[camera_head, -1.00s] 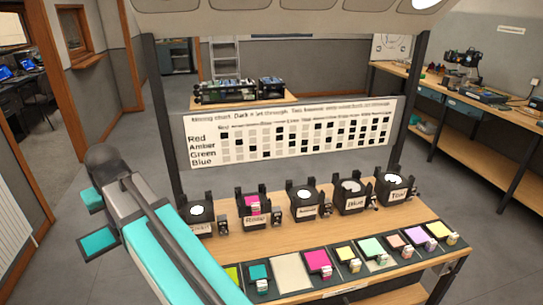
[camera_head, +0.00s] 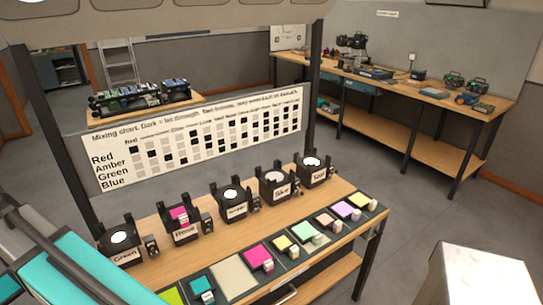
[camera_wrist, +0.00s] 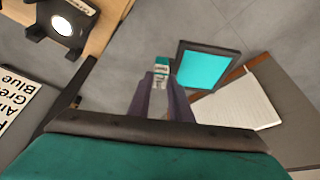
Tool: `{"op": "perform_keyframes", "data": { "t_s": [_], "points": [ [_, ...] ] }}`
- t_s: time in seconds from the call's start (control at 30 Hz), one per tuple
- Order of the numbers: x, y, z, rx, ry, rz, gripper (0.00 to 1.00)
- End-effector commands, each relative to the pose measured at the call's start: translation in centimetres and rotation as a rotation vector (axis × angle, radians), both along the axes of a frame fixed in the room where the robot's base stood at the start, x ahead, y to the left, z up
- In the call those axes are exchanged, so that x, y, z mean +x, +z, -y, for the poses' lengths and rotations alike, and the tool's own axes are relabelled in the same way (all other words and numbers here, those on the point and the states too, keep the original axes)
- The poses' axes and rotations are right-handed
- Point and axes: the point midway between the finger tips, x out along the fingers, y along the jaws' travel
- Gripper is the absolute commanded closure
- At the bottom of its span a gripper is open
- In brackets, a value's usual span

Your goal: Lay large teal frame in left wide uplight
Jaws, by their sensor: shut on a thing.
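My gripper (camera_wrist: 161,82) is shut on the pale, labelled tab of the large teal frame (camera_wrist: 208,67). The frame has a dark border and a bright teal sheet, and is held out over the grey floor, apart from the bench. My gripper does not show clearly in the head view, where my arm runs along the lower left. The leftmost uplight (camera_head: 120,240), labelled Green, is a black holder with a lit white disc and no coloured sheet on it. An uplight also shows at the upper left of the wrist view (camera_wrist: 65,27).
Other uplights stand in a row, and the Rose one (camera_head: 181,219) has a magenta sheet. A smaller teal sheet (camera_head: 202,286) and several coloured frames lie along the bench front. The mixing chart (camera_head: 200,140) stands behind. A black post (camera_head: 65,140) rises near the leftmost uplight.

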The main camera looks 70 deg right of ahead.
Motion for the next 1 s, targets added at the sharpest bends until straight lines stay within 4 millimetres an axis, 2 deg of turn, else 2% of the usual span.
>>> {"op": "perform_keyframes", "data": {
  "t_s": [0.17,0.27,0.47,0.67,1.0],
  "points": [
    [0.8,0.1,3.6,-0.001,-0.091,0.001,1.0],
    [1.2,0.1,6.8,-0.001,-0.17,0.0,1.0],
    [1.5,-0.1,14.3,-0.001,-0.355,-0.001,1.0],
    [0.9,-0.3,22.0,-0.001,-0.541,-0.001,1.0],
    [-2.2,-0.8,35.0,-0.001,-0.851,-0.001,1.0]
  ]
}}
